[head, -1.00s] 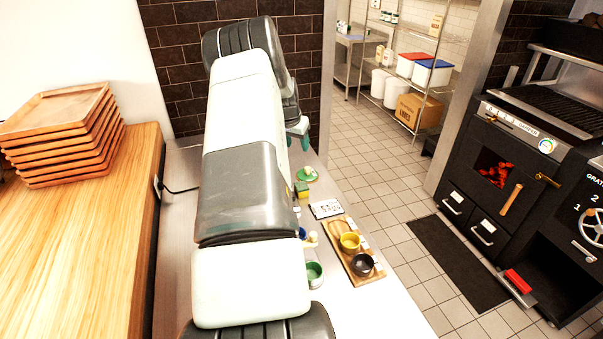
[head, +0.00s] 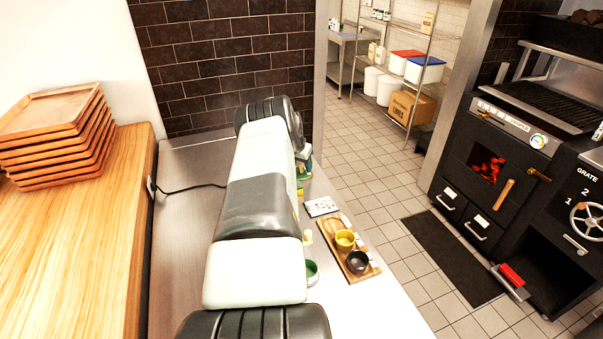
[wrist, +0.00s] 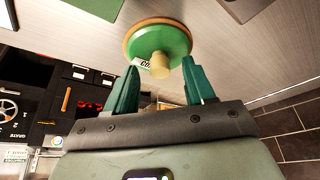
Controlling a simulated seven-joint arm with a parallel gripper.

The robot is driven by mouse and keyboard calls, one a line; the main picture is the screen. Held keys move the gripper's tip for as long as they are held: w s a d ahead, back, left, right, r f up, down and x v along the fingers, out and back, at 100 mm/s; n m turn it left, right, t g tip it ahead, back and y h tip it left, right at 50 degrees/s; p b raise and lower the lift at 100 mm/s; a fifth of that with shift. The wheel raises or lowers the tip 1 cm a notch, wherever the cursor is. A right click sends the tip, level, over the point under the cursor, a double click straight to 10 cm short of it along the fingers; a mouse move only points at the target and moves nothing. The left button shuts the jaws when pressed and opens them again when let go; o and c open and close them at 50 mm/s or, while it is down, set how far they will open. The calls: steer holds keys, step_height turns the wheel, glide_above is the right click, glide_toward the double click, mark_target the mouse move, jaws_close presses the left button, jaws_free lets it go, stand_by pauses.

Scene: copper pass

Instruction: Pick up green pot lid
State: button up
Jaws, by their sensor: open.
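The green pot lid (wrist: 150,40) is at the top middle of the wrist view, a round green disc with a tan edge and a pale cylindrical knob. A small white label with dark lettering shows on it. My gripper (wrist: 160,68) is open, with its two dark green fingers on either side of the knob in the picture. I cannot tell whether either finger touches the knob. In the head view my arm covers most of the lid and gripper; a bit of green (head: 305,176) shows beside the arm.
A wooden board (head: 362,268) holds a yellow cup (head: 345,240) and a dark cup (head: 357,262). A white card (head: 321,207) and a green-lined pot (head: 311,272) are nearby. Stacked wooden trays (head: 55,130) stand left.

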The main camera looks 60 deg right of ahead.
steer(key=shift+d+f, duration=0.1)
steer(key=shift+f, duration=0.1)
steer(key=shift+c, duration=0.5)
jaws_close()
steer(key=shift+r, duration=0.1)
